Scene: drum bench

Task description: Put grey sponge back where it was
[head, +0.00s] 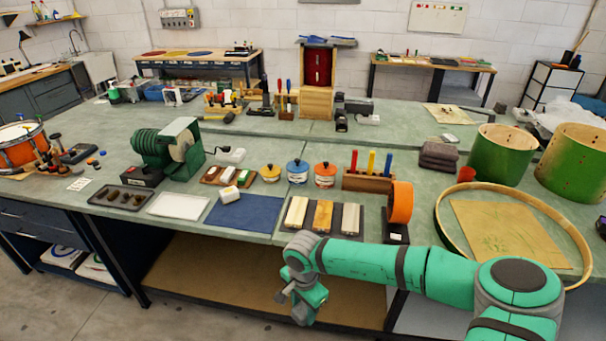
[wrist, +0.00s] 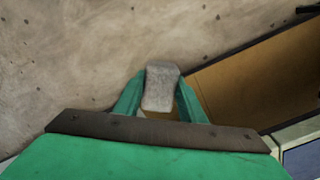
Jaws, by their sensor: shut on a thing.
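My gripper (wrist: 160,95) is shut on the grey sponge (wrist: 161,85), a small pale grey block between the two green fingers in the wrist view. In the head view my gripper (head: 288,293) hangs in front of the bench's front edge, below the top. A small grey piece at its tip there may be the sponge; it is too small to be sure. On the bench, a wooden tray (head: 203,180) holds small white, green and reddish blocks. A white block (head: 230,194) sits on the upper edge of a blue mat (head: 247,213).
A bare white mat (head: 178,205) and a dark tray (head: 120,198) lie left of the blue mat. Yellow, blue (head: 297,170) and orange tins stand behind it. Three long blocks (head: 323,216) lie to its right. The brown lower shelf (wrist: 270,80) is near my gripper.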

